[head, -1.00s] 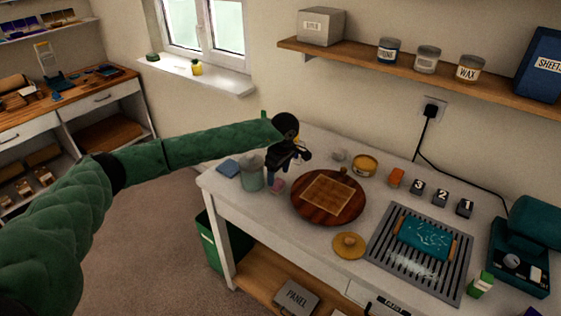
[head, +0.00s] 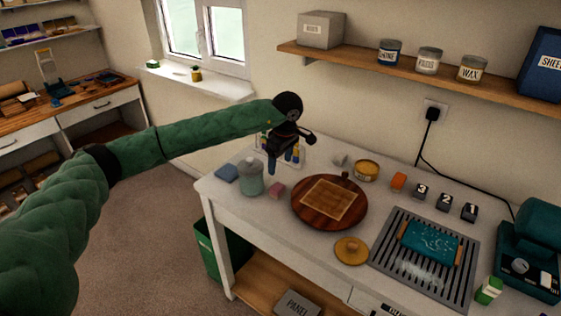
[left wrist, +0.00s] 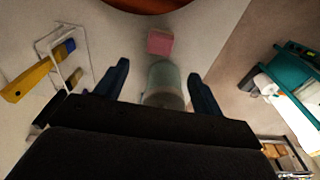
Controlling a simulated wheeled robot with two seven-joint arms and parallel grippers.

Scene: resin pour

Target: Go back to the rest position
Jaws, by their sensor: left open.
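My left gripper (head: 281,164) is open and empty above the back left part of the white worktable (head: 215,193). In the left wrist view its two blue fingers stand apart (left wrist: 159,70), with a pale green jar (left wrist: 163,85) showing below and between them. In the head view the jar (head: 250,180) stands on the table left of the gripper. A small pink block (head: 276,190) lies beside the jar, apart from the fingers; it also shows in the left wrist view (left wrist: 160,42). My right gripper is in neither view.
A round wooden board (head: 312,217) bears a square tan panel. A grey grate (head: 398,279) holds a teal tray (head: 430,243). A wall shelf (head: 370,64) hangs above. A wire rack (left wrist: 72,62) with yellow and blue tools is near the gripper. Floor on the left is clear.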

